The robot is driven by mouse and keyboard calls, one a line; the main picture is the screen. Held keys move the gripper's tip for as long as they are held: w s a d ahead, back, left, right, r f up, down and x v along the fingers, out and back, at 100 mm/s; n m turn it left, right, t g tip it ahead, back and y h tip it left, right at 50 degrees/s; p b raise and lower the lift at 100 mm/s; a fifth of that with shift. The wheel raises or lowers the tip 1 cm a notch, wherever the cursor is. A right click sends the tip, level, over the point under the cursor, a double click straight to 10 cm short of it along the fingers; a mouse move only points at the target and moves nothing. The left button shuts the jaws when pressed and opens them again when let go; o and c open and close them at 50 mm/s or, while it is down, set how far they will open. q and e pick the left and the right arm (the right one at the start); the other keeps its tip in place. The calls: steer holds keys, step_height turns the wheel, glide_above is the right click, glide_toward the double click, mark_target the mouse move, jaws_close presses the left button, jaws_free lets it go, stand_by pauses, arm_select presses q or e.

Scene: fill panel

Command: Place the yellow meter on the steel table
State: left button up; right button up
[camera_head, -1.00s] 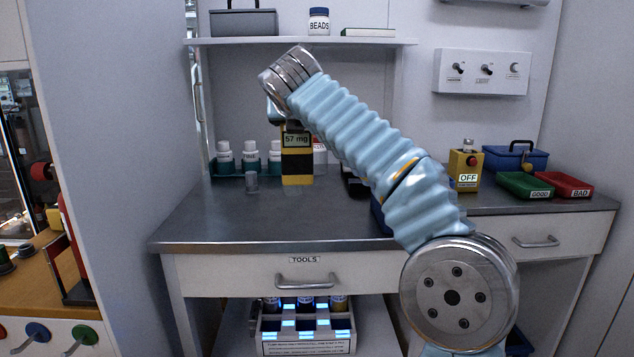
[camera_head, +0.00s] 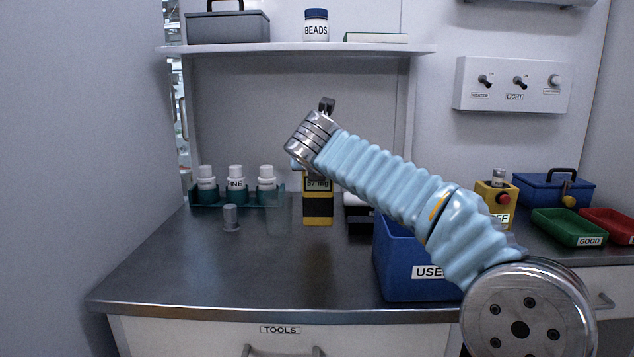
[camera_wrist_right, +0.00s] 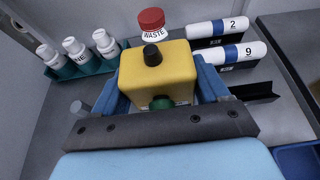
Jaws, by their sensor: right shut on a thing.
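The yellow meter (camera_head: 318,207), with a black band and a display reading "57 mg", is upright at the back of the steel table (camera_head: 250,272). In the right wrist view the meter (camera_wrist_right: 158,72) sits between the blue fingers of my right gripper (camera_wrist_right: 162,88), which is shut on it. It has a black knob on top and a green part near the wrist. Whether its base touches the table or hangs just above it, I cannot tell. In the head view my forearm hides most of the gripper. My left gripper is not in view.
A blue bin (camera_head: 400,265) stands to the right. The table's front left is clear.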

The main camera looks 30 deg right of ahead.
steer(key=shift+f, duration=1.65)
steer(key=o, duration=1.6)
steer(key=shift+f, duration=0.15)
steer(key=b+v, duration=0.1)
steer(key=v, duration=1.1)
steer(key=shift+r, duration=0.25)
